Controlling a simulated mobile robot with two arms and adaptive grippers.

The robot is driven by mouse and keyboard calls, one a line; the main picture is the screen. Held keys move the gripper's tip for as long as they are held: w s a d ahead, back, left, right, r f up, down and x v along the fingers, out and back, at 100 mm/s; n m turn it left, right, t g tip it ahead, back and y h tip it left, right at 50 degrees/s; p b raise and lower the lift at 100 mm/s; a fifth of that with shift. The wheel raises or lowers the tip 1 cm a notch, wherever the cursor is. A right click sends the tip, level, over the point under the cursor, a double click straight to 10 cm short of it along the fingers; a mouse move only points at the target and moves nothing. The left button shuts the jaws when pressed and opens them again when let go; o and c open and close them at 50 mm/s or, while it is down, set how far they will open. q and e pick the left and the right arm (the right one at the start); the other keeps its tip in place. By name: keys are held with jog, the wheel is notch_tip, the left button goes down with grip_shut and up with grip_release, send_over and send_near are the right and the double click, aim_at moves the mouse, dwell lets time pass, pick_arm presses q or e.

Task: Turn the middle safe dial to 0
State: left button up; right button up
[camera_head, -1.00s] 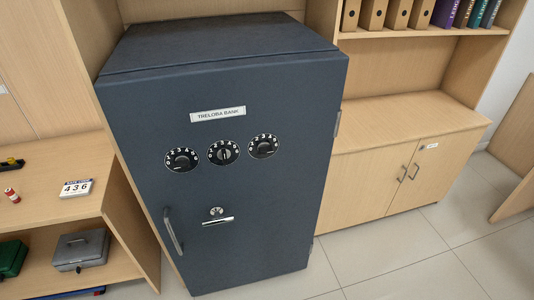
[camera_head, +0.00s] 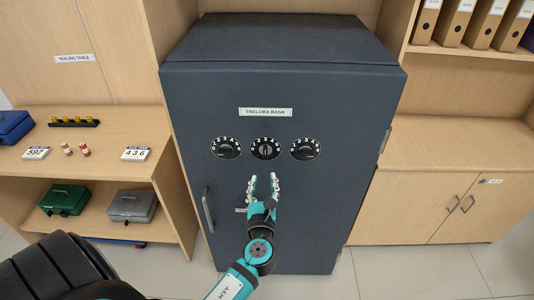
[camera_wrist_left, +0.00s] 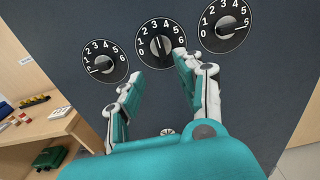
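The dark safe (camera_head: 330,185) has a row of three black dials numbered 0 to 6. The middle dial (camera_head: 265,148) has a grey knob whose bar stands roughly upright, near the 3; it also shows in the wrist view (camera_wrist_left: 160,43). My left gripper (camera_head: 263,180) is open and empty, fingers pointing up, just below the middle dial in the head view. In the wrist view its fingertips (camera_wrist_left: 157,68) flank the space below that dial, the right one overlapping its lower right edge. Contact cannot be told. My right gripper is not in view.
The left dial (camera_head: 226,148) and right dial (camera_head: 305,149) sit close on either side. A safe door handle (camera_head: 207,210) sticks out at left. A shelf (camera_head: 100,130) with number cards and cash boxes stands left; a wooden cabinet (camera_head: 415,205) stands right.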

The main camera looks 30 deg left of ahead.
aim_at(265, 156)
pick_arm(q)
jog(key=p+x, duration=0.1)
jog(key=x, duration=1)
jog(key=shift+w, duration=0.4)
jog(key=shift+c, duration=0.3)
grip_shut()
